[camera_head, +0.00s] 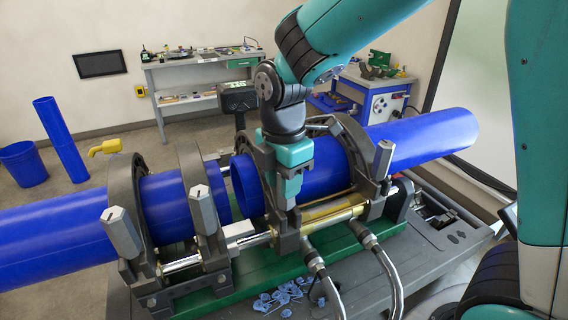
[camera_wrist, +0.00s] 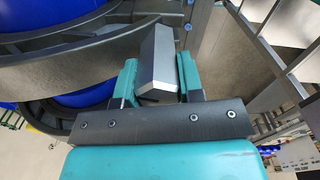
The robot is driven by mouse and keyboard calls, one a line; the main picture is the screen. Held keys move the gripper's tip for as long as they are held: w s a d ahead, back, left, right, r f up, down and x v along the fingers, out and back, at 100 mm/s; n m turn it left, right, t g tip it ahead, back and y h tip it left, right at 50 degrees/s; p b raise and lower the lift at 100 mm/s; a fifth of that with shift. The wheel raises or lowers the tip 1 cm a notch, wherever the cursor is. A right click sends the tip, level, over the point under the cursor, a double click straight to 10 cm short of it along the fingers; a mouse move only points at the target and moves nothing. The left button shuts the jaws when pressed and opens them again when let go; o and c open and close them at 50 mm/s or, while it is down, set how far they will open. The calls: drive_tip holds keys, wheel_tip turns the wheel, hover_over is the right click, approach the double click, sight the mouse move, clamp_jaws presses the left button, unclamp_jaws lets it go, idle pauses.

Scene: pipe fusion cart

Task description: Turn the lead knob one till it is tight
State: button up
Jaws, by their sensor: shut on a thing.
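My gripper (camera_head: 290,190) points down at the third clamp ring from the left on the pipe fusion cart. In the wrist view my gripper's two teal fingers (camera_wrist: 158,82) stand on either side of a grey, flat-sided knob (camera_wrist: 158,60) and are shut on it. Three similar grey knobs show on the other clamps: far left (camera_head: 122,232), second from left (camera_head: 203,209) and far right (camera_head: 383,157). I cannot read any mark that tells which is lead knob one.
A blue pipe on the left (camera_head: 60,243) and one on the right (camera_head: 425,140) lie in the clamps with a gap between their ends. Hoses (camera_head: 382,262) run down the cart's front. Blue shavings (camera_head: 285,297) lie on the cart. A workbench (camera_head: 205,68) stands behind.

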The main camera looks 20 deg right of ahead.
drive_tip(key=m, duration=0.2)
drive_tip(key=shift+w+a+m+p, duration=0.1)
drive_tip(key=shift+w+m+p, duration=0.1)
drive_tip(key=shift+m+p, duration=0.2)
drive_tip(key=shift+r, duration=0.1)
drive_tip(key=shift+r+m+p, duration=0.1)
drive_tip(key=shift+m+p, duration=0.3)
drive_tip(key=shift+m, duration=0.6)
drive_tip(key=shift+w+m, duration=0.1)
drive_tip(key=shift+m, duration=0.4)
drive_tip(key=shift+w+m+p, duration=0.1)
drive_tip(key=shift+m+p, duration=0.35)
drive_tip(key=shift+m, duration=1.05)
